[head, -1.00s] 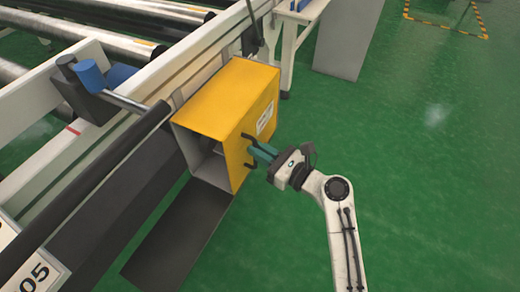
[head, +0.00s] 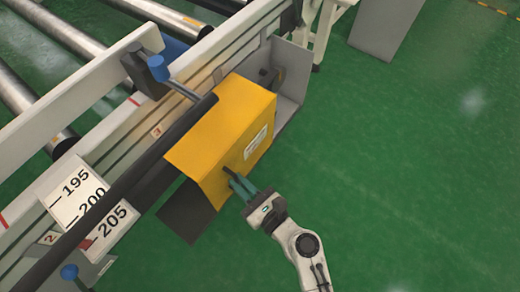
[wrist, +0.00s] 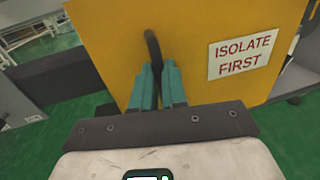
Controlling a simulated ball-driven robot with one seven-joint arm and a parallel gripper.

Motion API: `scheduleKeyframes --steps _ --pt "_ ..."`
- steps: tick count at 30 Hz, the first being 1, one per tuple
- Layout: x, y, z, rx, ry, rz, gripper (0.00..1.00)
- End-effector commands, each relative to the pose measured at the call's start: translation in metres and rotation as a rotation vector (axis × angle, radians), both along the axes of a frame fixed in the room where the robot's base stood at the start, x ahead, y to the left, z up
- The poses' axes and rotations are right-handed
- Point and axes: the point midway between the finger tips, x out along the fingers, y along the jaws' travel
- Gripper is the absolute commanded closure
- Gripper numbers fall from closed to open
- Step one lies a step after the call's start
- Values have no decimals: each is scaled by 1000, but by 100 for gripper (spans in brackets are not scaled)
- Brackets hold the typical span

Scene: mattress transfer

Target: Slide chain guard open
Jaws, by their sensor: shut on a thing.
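The yellow chain guard (head: 222,128) sits along the side of the conveyor frame. It fills much of the wrist view (wrist: 200,60), where a white label (wrist: 243,54) reads "ISOLATE FIRST". A black handle (wrist: 152,46) stands out from its face. My gripper (head: 236,182) is shut on this handle, with teal fingers on either side of it in the wrist view (wrist: 158,78). To the right of the guard, a grey housing (head: 289,72) is uncovered, with a dark round part (head: 271,77) inside. Part of the handle is hidden by the fingers.
The conveyor's white rail (head: 240,30) and a dark bar (head: 120,180) run behind the guard. A blue-knobbed lever (head: 155,62) sits above it. A scale plate (head: 92,212) with numbers is at lower left. A dark plate (head: 187,211) lies below the guard. Green floor (head: 420,180) at right is clear.

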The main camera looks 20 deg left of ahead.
Motion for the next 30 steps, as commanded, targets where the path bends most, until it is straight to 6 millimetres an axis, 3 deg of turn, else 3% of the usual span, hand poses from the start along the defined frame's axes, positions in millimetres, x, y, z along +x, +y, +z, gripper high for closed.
scheduleKeyframes --steps 1,6,12,27,28,30 --pt "-14 4 2 1 4 1 100" --pt "-49 17 1 2 3 -1 100" --pt "-72 26 1 2 0 -2 100" --pt "-80 29 0 0 -1 -1 100" --pt "-80 29 0 0 -1 -1 86" --pt "-80 29 0 0 -1 -1 79"
